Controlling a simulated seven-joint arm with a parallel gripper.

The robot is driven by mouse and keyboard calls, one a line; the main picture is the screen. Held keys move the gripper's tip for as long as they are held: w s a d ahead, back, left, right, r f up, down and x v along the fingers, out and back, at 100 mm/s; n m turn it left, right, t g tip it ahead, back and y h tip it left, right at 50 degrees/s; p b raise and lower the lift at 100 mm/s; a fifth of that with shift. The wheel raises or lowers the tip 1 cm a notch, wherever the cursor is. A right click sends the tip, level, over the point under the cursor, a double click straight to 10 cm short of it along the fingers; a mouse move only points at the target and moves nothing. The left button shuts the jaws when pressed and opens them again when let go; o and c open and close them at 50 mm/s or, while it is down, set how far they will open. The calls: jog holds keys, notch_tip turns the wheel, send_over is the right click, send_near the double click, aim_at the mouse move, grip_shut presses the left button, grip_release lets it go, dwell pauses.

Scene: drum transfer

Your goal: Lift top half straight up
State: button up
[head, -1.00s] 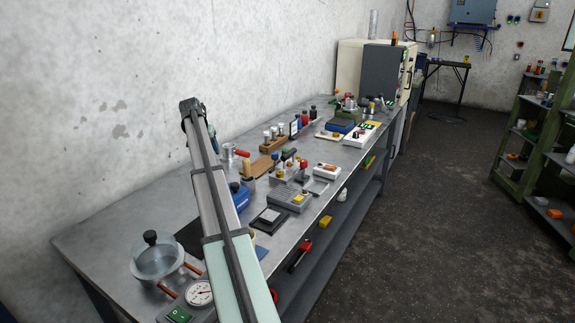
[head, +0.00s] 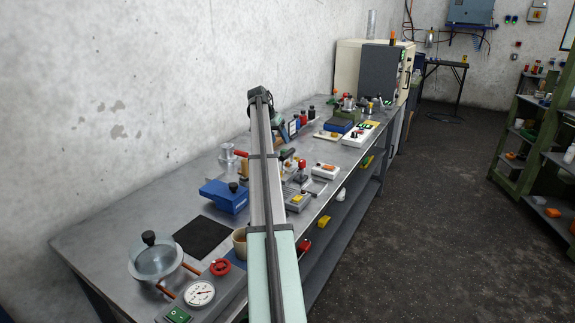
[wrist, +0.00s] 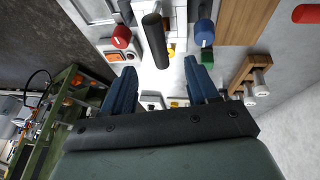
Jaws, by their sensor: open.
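In the wrist view my gripper (wrist: 160,66) has its two blue fingers apart with a gap between them. A dark upright-looking cylinder (wrist: 155,40) shows in line with this gap; I cannot tell if it lies between the fingers or beyond them. Nothing is visibly clamped. I cannot tell for certain which thing is the top half. In the head view a blue box with a black knob (head: 225,196) stands on the bench left of my arm. My arm hides the gripper there.
The metal bench (head: 110,235) runs away along the wall. A dark flat pad (head: 203,237) lies on it, near a gauge (head: 200,292) and a red valve knob (head: 221,267). Several small devices crowd the bench beyond. A wooden block (wrist: 250,25) shows at right in the wrist view.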

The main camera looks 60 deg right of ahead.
aim_at(287, 155)
jog(key=x, duration=0.4)
jog(key=shift+d+f, duration=0.1)
jog(key=shift+f, duration=0.25)
jog(key=shift+x, duration=2.6)
jog(key=shift+s, duration=0.2)
jog(key=shift+f, duration=0.2)
grip_shut()
